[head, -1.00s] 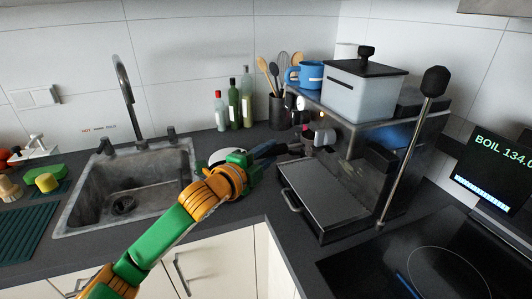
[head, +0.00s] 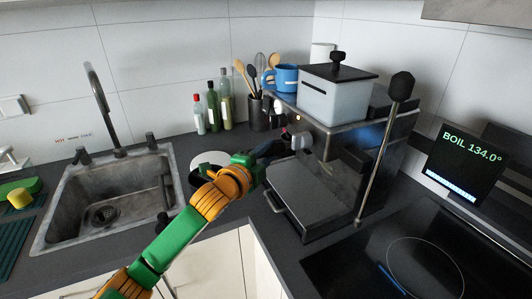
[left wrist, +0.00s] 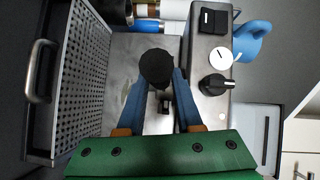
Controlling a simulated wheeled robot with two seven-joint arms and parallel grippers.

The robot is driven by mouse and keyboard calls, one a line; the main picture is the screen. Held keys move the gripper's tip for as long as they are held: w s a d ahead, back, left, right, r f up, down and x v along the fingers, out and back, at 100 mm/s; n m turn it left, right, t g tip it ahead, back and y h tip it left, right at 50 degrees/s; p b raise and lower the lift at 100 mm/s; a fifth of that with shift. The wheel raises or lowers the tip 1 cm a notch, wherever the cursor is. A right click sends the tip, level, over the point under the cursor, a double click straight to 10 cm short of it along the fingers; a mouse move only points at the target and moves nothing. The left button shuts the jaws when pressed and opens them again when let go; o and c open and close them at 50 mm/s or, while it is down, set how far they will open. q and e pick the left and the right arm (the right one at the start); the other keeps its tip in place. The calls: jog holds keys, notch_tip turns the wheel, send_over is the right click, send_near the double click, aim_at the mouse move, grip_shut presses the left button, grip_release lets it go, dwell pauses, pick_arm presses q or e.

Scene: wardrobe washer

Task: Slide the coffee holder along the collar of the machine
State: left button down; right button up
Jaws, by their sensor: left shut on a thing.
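The coffee machine (head: 340,137) stands on the counter right of the sink. In the head view my left gripper (head: 279,147) is at the machine's front, above the left side of its drip tray. In the left wrist view my left gripper (left wrist: 159,88) has its two blue fingers closed around the coffee holder, whose round black handle end (left wrist: 156,66) shows between them. The drip tray (left wrist: 72,85) is left of it there, and the machine's front with its knobs is on the right. The collar and the holder's far end are hidden. My right gripper is not in view.
A blue mug (head: 283,77) and a white lidded container (head: 336,96) stand on the machine. A utensil pot (head: 258,113) and several bottles (head: 213,108) are behind my gripper. A sink (head: 108,203) is left, a hob (head: 400,255) right.

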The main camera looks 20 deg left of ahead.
pick_arm(q)
jog(key=shift+r, duration=0.1)
jog(key=c, duration=0.5)
grip_release()
jog(key=shift+s+d, duration=0.1)
jog(key=shift+s, duration=0.05)
jog(key=o, duration=0.3)
